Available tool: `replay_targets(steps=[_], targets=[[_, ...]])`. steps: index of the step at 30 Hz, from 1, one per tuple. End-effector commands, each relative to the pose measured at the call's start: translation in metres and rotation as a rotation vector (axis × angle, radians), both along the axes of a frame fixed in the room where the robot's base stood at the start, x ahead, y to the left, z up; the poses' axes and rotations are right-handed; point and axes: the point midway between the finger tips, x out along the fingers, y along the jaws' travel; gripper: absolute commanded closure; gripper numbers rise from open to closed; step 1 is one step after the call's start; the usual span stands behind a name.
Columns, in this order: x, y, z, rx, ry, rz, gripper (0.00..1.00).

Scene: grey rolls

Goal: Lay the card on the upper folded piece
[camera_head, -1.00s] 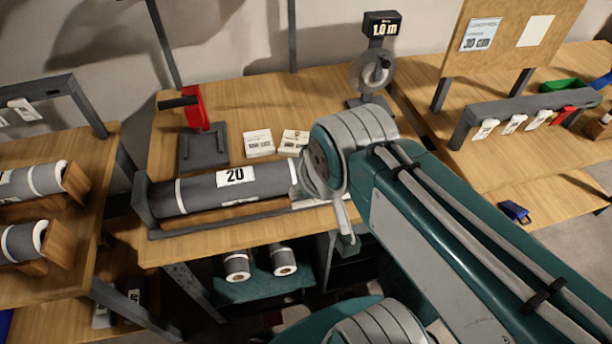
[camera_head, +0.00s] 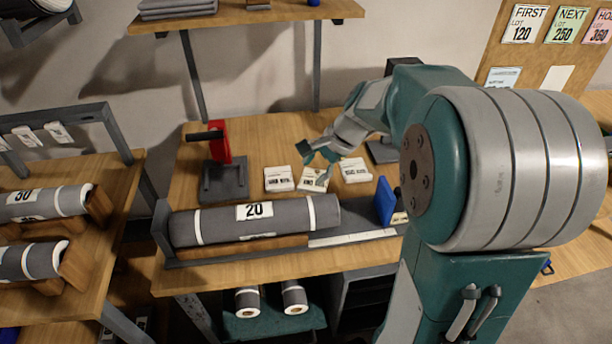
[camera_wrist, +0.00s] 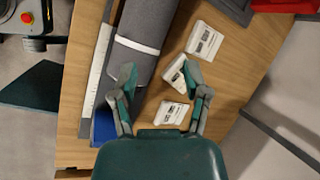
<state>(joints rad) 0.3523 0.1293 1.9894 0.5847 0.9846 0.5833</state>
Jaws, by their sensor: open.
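Three small white cards with dark print, like thick blocks, lie on the bench behind the grey roll: a left card (camera_head: 279,179), a middle card (camera_head: 314,181) and a right card (camera_head: 355,170). My gripper (camera_head: 317,154) is open above the middle card. In the wrist view my open gripper (camera_wrist: 160,74) has the middle card (camera_wrist: 177,74) near its right finger, partly covered; the gap to it is unclear. Grey folded pieces (camera_head: 178,9) lie stacked on the upper shelf, cut by the picture's top edge. I cannot tell which card the task means.
The grey roll (camera_head: 262,217) marked 20 lies along the bench front. The shelf (camera_head: 290,13) overhangs the back. My arm hides the bench's right side.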

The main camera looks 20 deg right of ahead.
Motion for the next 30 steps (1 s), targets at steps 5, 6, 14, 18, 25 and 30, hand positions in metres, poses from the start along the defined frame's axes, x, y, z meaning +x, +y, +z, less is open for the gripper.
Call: replay_targets(steps=[5, 6, 14, 18, 25, 30], targets=[[0.040, -0.038, -0.042, 0.173, 0.104, -0.249, 0.40], [0.048, -0.046, -0.053, 0.212, 0.128, -0.304, 0.40], [0.085, -0.101, -0.119, 0.449, 0.257, -0.630, 0.40], [0.092, -0.117, -0.137, 0.515, 0.290, -0.718, 0.40], [0.099, -0.110, -0.151, 0.530, 0.300, -0.735, 0.40], [0.110, -0.093, -0.171, 0.528, 0.301, -0.731, 0.40]])
